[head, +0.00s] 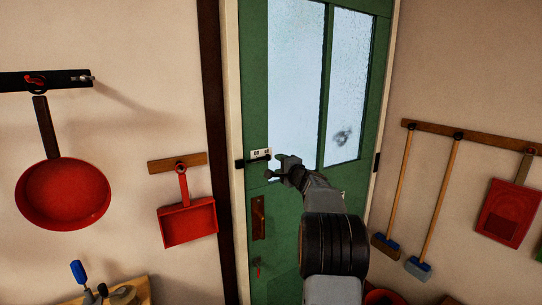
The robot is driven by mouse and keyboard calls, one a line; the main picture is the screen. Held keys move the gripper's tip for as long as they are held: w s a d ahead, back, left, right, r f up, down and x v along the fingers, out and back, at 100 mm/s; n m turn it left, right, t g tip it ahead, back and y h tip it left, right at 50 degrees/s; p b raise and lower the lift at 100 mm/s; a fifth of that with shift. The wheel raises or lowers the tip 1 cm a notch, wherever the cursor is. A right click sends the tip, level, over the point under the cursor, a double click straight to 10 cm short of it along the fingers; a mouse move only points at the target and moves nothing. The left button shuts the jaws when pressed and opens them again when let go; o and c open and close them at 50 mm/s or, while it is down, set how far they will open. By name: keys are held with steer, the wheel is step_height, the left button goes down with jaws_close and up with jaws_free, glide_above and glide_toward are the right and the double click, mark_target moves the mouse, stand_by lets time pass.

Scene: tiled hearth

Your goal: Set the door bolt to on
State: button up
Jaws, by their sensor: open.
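The green door (284,215) with frosted glass panes stands in the middle of the head view. The door bolt (256,160) is a dark bar at the door's left edge, with a small white label plate just above it. My gripper (276,170) is open at the right end of the bolt, and its fingers hide part of that end. I cannot tell whether the fingers touch the bolt.
A red pan (63,194) and a red dustpan (187,222) hang on the left wall. Brooms (436,205) and another red dustpan (508,210) hang on the right wall. A door handle plate (258,217) sits below the bolt.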

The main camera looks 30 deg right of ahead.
mark_target(270, 158)
steer(key=shift+w+d+p, duration=0.15)
steer(key=shift+w+p, duration=1.4)
steer(key=shift+w, duration=2)
jaws_close()
